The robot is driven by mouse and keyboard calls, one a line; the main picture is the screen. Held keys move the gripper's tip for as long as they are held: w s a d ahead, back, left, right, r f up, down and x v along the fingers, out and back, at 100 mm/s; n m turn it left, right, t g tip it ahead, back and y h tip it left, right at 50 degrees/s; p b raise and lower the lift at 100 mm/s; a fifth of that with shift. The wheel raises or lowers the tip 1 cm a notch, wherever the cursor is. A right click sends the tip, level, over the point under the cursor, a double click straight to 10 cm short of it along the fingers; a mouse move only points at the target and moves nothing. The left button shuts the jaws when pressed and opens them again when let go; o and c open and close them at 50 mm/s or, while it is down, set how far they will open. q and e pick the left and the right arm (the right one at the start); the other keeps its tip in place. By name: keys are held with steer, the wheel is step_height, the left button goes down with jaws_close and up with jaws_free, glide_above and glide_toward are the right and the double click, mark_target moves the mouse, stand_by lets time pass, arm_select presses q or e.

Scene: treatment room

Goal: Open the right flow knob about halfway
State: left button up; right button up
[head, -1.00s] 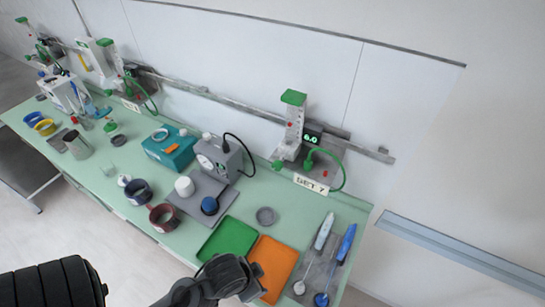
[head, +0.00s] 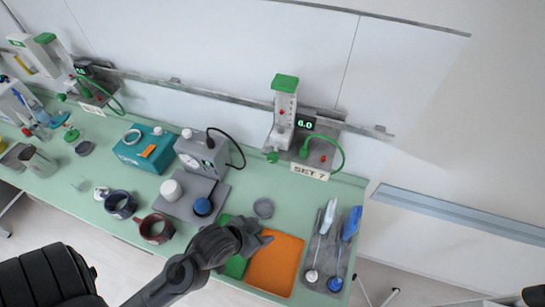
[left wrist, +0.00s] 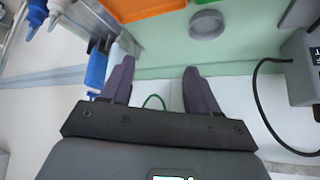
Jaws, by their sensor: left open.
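The right flow meter (head: 284,115) is a clear upright tube with a green cap, mounted on the wall rail. A small green knob (head: 272,157) sits at its lower left, and its display (head: 305,124) reads 6.0. A "SET 7" label (head: 310,171) is below. My left gripper (head: 266,238) is over the green and orange trays, below and apart from the knob. In the left wrist view its two fingers (left wrist: 159,68) are spread with nothing between them. A green hose shows between them there, but I cannot make out the knob.
The orange tray (head: 274,266), a grey round dish (head: 263,208) and a grey tray with brushes (head: 328,250) are near the gripper. A grey box with a black cable (head: 200,155) stands left. The counter just below the meter is clear.

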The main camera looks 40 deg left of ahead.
mark_target(272, 161)
arm_select(q)
steer(key=w+a+r+n+t+y, duration=0.6)
steer(key=w+r+t+y, duration=0.1)
steer(key=r+t+y, duration=0.15)
steer(key=shift+t+h, duration=0.25)
steer(key=x, duration=1)
steer(key=shift+w+d+f+p, duration=0.1)
steer(key=shift+d+f+p, duration=0.05)
steer(key=shift+p, duration=0.2)
arm_select(e)
steer(key=shift+a+r, duration=0.25)
steer(key=shift+r, duration=0.05)
arm_select(q)
steer(key=shift+c, duration=0.4)
